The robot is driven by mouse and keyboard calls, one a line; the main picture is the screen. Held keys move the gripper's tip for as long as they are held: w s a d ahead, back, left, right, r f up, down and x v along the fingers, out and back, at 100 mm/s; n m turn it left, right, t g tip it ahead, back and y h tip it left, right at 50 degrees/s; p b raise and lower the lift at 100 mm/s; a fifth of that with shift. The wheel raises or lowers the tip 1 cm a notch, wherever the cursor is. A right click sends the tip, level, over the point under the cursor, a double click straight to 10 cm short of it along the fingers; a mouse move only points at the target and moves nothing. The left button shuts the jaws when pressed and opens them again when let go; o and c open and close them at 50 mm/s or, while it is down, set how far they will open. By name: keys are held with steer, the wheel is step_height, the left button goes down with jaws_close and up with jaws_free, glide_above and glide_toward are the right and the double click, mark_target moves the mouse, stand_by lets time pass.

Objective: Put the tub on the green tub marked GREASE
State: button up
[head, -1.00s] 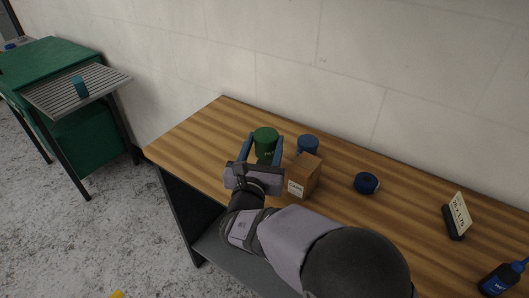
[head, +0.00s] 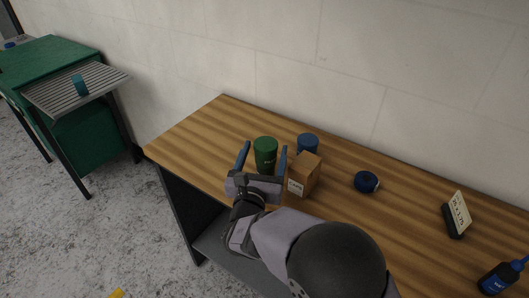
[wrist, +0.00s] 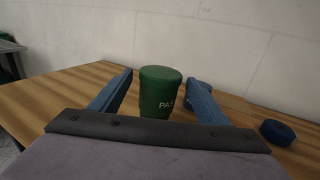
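A green tub (head: 265,157) with a dark green lid stands upright at the left part of the wooden bench; it also shows in the wrist view (wrist: 159,92). The visible letters on its label begin "PA"; I read no GREASE label on any tub. My gripper (head: 265,148) is open, one blue finger on each side of the green tub, with visible gaps in the wrist view (wrist: 160,78). A blue tub (head: 307,142) stands behind and right of it, partly hidden by a cardboard box; a finger partly covers it in the wrist view.
The cardboard box (head: 304,175) stands close to the right finger.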

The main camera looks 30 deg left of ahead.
steer(key=shift+r, duration=0.2)
steer(key=shift+s+f, duration=0.15)
steer(key=shift+s, duration=0.2)
steer(key=b+v, duration=0.2)
steer(key=v, duration=0.9)
steer(key=shift+d, duration=0.2)
